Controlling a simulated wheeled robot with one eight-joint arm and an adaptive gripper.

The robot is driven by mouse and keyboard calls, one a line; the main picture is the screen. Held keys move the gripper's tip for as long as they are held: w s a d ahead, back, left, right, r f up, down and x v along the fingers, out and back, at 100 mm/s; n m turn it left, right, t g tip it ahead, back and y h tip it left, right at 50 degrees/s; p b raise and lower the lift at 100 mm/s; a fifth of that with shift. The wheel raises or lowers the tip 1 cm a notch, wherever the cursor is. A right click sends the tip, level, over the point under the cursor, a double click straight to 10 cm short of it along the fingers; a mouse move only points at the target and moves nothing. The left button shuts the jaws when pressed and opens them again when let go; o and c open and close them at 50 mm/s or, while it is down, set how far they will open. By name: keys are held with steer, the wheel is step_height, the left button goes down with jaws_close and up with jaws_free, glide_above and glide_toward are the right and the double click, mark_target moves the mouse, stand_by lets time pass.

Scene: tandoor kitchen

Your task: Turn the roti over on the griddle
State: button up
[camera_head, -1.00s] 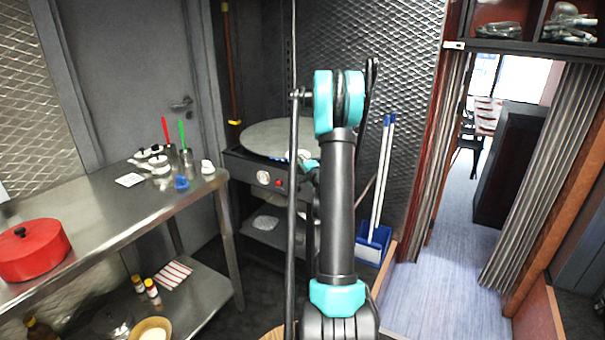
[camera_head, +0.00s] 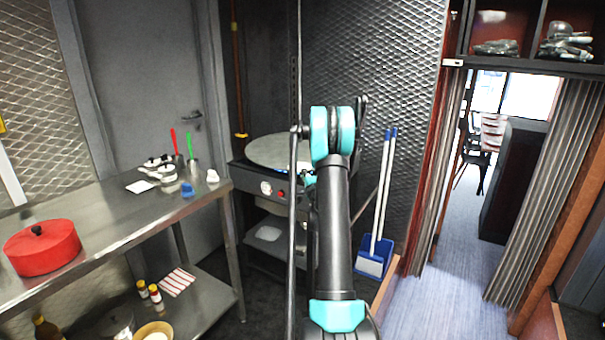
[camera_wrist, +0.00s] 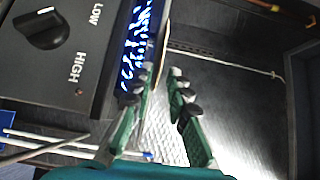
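The griddle (camera_head: 283,150) is a round, pale grey plate on a dark burner stand at the back of the head view. No roti can be made out on it; my arm covers its right part. In the wrist view, blue flames (camera_wrist: 137,45) burn beside a black knob (camera_wrist: 43,28) marked LOW and HIGH. My gripper (camera_wrist: 159,78) has green fingers with dark tips, parted with a gap between them, near the stand's front. A thin, pale curved edge shows beyond the gap; I cannot tell whether it is the griddle's rim. Nothing is visibly held.
A blue dustpan (camera_head: 374,257) with upright handles stands right of the stand. Floor (camera_head: 440,290) is open toward the doorway at right.

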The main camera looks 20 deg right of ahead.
steer(key=shift+w+d, duration=0.15)
steer(key=shift+w, duration=1.1)
steer(key=shift+c, duration=0.3)
jaws_close()
steer(key=shift+r, duration=1.3)
steer(key=shift+s, duration=0.1)
steer(key=s+a+r, duration=0.1)
steer(key=s+r, duration=0.1)
steer(key=s, duration=0.5)
steer(key=s+r, duration=0.3)
steer(key=s, duration=0.3)
steer(key=shift+s+a, duration=0.35)
